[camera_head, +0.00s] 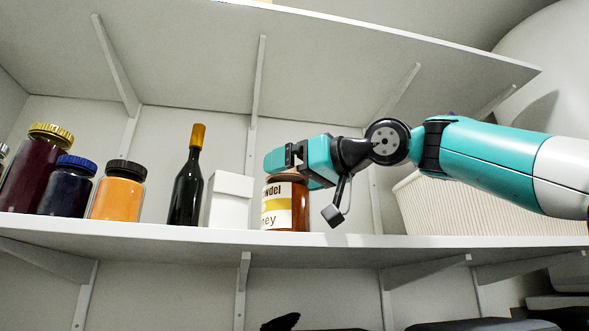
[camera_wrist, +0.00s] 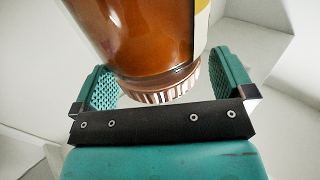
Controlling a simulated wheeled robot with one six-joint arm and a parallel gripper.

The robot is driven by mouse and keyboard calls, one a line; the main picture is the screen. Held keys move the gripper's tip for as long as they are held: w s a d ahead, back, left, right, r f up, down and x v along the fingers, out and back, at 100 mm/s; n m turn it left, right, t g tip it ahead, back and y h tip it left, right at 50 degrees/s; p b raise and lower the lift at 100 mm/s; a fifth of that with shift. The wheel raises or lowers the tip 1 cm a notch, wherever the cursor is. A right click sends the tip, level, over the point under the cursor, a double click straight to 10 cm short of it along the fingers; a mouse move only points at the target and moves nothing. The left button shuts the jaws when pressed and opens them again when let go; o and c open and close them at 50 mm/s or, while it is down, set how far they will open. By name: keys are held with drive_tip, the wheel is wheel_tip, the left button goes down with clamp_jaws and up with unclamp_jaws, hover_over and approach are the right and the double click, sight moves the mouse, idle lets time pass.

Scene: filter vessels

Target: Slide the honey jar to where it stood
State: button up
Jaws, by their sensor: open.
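The honey jar (camera_head: 285,212) is amber-brown with a white and yellow label and a brown lid. It stands upright on the shelf, right of a white box, in the head view. In the wrist view the jar (camera_wrist: 150,40) appears inverted, its ribbed lid (camera_wrist: 165,92) towards my palm. My gripper (camera_head: 292,160) is at the jar's top and hides part of the lid. In the wrist view my gripper (camera_wrist: 165,82) is open, with one finger on each side of the jar. I cannot tell whether either finger touches it.
The white box (camera_head: 229,200) stands close left of the jar, then a dark bottle (camera_head: 187,185). Jars with orange (camera_head: 118,195), dark blue (camera_head: 68,190) and dark red (camera_head: 38,175) contents stand further left. A ribbed basket (camera_head: 490,208) is at right. An upper shelf (camera_head: 330,75) hangs overhead.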

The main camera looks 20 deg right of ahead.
drive_tip(key=shift+w+a, duration=0.2)
drive_tip(key=shift+w, duration=0.35)
drive_tip(key=shift+d, duration=0.1)
